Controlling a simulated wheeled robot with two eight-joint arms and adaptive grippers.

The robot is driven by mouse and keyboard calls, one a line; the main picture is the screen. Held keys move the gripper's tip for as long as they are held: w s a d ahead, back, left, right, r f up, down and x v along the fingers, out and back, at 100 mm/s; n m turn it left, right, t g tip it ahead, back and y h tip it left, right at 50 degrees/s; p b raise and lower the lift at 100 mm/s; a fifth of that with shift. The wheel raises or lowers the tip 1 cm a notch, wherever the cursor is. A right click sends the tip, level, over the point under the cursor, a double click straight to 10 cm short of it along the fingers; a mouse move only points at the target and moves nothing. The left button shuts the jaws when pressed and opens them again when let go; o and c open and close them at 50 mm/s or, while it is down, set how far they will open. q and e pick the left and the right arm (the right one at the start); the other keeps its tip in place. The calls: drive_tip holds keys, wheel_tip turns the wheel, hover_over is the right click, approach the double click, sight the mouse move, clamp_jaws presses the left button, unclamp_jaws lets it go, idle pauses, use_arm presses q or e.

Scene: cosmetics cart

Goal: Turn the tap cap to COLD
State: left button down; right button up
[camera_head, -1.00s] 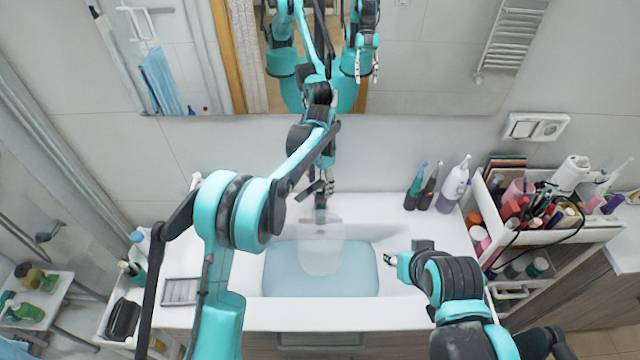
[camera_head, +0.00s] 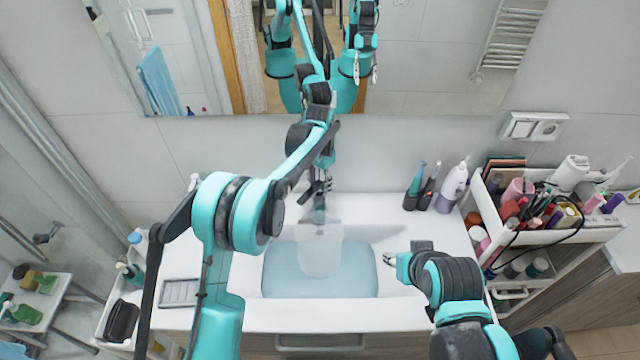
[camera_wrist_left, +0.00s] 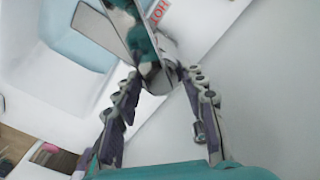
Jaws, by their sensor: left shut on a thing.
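The metal tap (camera_head: 319,215) stands at the back of the white basin, and a translucent stream of water (camera_head: 320,255) falls from it. My left gripper (camera_head: 319,188) is over the top of the tap. In the left wrist view my left gripper (camera_wrist_left: 156,74) has its two fingers on either side of the shiny tap cap (camera_wrist_left: 153,80), shut on it. A red HOT label (camera_wrist_left: 160,14) shows beyond the tap, partly cut off by it. No COLD label is visible. My right gripper (camera_head: 391,258) is over the basin's right side, its finger opening unclear.
The basin (camera_head: 390,285) holds bluish water. Bottles (camera_head: 453,188) stand at its back right. A cart (camera_head: 600,236) crowded with cosmetics is at the right. A soap dish (camera_head: 180,292) lies on the left counter. A mirror (camera_head: 440,70) hangs above the back wall.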

use_arm(q)
drive_tip(key=n, duration=0.4)
drive_tip(key=shift+s+f+n+b, duration=0.1)
drive_tip(key=shift+f+n+b, duration=0.05)
drive_tip(key=shift+n+b, duration=0.2)
drive_tip(key=n, duration=0.3)
drive_tip(key=shift+n, duration=0.25)
drive_tip(key=n+b, duration=0.1)
drive_tip(key=n, duration=0.3)
drive_tip(key=shift+d+n, duration=0.1)
drive_tip(key=shift+n, duration=1.6)
drive_tip(key=shift+s, duration=0.1)
drive_tip(key=c, duration=0.9)
unclamp_jaws()
drive_tip(key=shift+d, duration=0.2)
